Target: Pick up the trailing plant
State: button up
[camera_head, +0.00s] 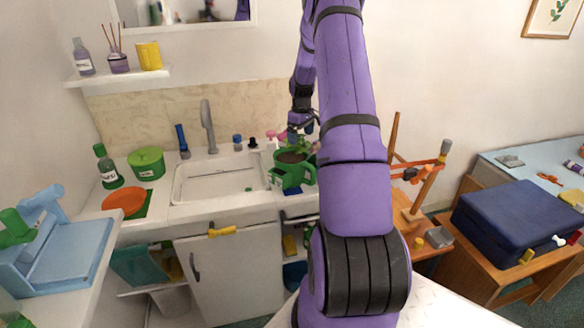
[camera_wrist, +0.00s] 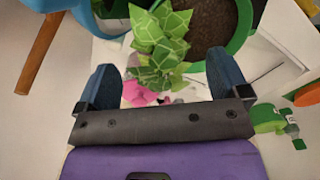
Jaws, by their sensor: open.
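The trailing plant (camera_head: 299,148) has pale green faceted leaves and stands in a green pot (camera_head: 291,177) with dark soil, at the right end of the sink counter. In the wrist view its leaves (camera_wrist: 161,35) hang between my two blue fingers, and the pot's green rim and soil show at the upper right. My gripper (camera_head: 301,124) is just above the plant in the head view, partly hidden by my arm. In the wrist view my gripper (camera_wrist: 161,60) is open, its fingers spread on either side of the foliage. I cannot tell whether they touch it.
A white sink (camera_head: 220,179) with a grey tap (camera_head: 208,126) lies left of the pot. A pink item (camera_wrist: 138,93) shows beyond the leaves in the wrist view. A wooden stand (camera_head: 408,205) is to the right.

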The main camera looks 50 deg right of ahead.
jog(key=f, duration=0.3)
jog(key=shift+w+f, duration=0.35)
jog(key=shift+f, duration=0.05)
grip_shut()
